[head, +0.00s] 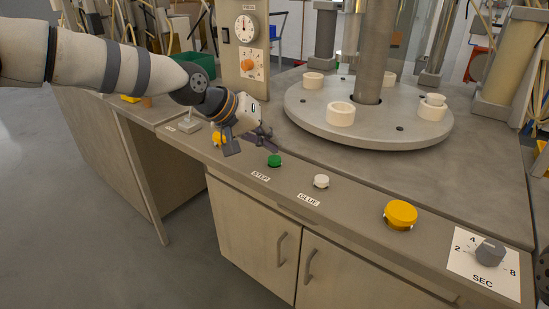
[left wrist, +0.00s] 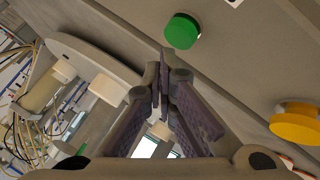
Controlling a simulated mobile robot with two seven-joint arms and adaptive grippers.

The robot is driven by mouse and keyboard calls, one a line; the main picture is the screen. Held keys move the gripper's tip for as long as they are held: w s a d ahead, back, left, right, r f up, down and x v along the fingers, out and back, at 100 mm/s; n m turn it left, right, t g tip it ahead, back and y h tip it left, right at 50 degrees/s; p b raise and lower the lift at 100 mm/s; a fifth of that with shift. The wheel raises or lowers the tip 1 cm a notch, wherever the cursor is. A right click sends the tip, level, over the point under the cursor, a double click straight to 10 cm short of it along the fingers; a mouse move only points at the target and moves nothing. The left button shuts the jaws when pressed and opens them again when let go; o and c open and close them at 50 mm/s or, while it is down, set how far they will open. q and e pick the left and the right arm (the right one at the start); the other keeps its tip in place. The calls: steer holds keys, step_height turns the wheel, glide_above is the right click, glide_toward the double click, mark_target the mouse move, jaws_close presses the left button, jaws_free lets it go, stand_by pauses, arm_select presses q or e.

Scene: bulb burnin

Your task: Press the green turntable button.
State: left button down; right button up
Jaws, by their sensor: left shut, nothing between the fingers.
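The green button (head: 274,160), above a label reading STEP, sits on the front strip of the bench. It also shows near the top of the left wrist view (left wrist: 182,31). My left gripper (head: 272,146) is shut and empty, with its fingertips a little above and behind the green button in the head view. In the left wrist view the closed fingertips (left wrist: 165,55) point just below the green button, and a gap seems to show between them. The round grey turntable (head: 366,139) stands behind, with several white rings on it.
A white button (head: 321,181) labelled GLUE and a large yellow button (head: 400,214) lie to the right along the strip. Another yellow button (head: 219,138) is partly behind my left gripper. A SEC dial (head: 489,252) is at far right. A gauge panel (head: 247,45) stands at the back.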

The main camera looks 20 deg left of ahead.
arm_select(q)
steer(key=shift+f, duration=0.4)
